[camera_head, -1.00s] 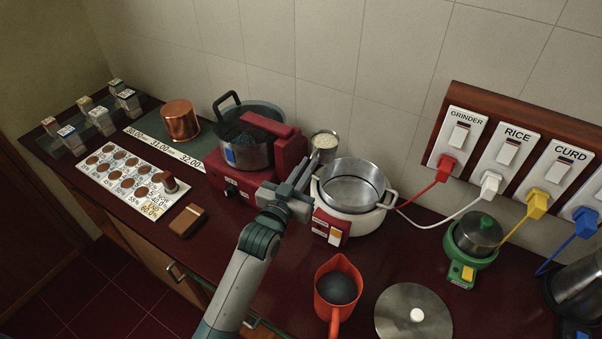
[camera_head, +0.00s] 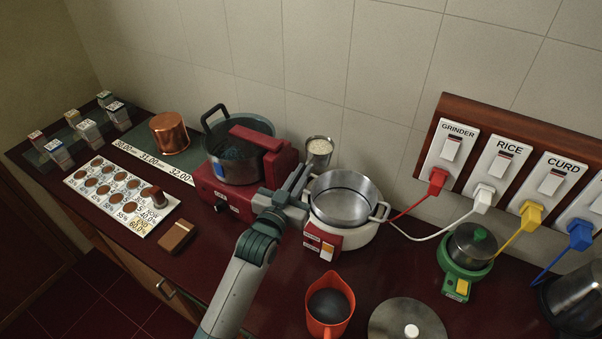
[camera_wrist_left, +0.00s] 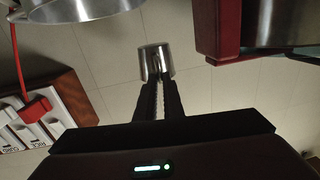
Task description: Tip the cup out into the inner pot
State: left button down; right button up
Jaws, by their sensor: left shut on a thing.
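The steel cup (camera_head: 319,158) is upright behind and left of the rice cooker, with pale grains near its rim. My left gripper (camera_head: 304,182) is shut on the cup; in the left wrist view the cup (camera_wrist_left: 156,60) sits between the fingertips. The steel inner pot (camera_head: 343,205) sits in the white rice cooker (camera_head: 352,238), open at the top, just right of the gripper. A steel rim, likely that pot (camera_wrist_left: 75,14), shows at the top left of the wrist view. My right gripper is not in view.
A red grinder (camera_head: 228,195) with a dark pot stands close left of the gripper. An orange jug (camera_head: 329,318) and a steel lid (camera_head: 390,325) are in front. A red cord (camera_head: 412,208) and a white cord run from the cooker side to the wall sockets.

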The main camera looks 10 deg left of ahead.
pick_arm(q)
jog(key=shift+s+d+f+m+t+b, duration=0.15)
jog(key=shift+d+f+m+b, duration=0.25)
jog(key=shift+f+m+b, duration=0.95)
jog(key=shift+s+d+f+m+t+b, duration=0.1)
jog(key=shift+d+f+m+t+b, duration=0.2)
jog(key=shift+f+m+b, duration=1.05)
jog(key=shift+s+d+f+m+t+b, duration=0.1)
jog(key=shift+d+f+m+b, duration=0.55)
jog(key=shift+b, duration=1.15)
jog(key=shift+s+d+r+m+h+p, duration=0.2)
jog(key=shift+d+r+m+h+p, duration=0.35)
jog(key=shift+m, duration=2.15)
jog(key=shift+s+d+r+m+h+p, duration=0.15)
jog(key=shift+d+r+m+h+p, duration=0.35)
jog(key=shift+m, duration=2.15)
jog(key=shift+s+d+r+m+h+p, duration=0.3)
jog(key=shift+r+m+p, duration=0.45)
jog(key=shift+m, duration=1.95)
jog(key=shift+w+f, duration=0.1)
jog(key=shift+h, duration=0.25)
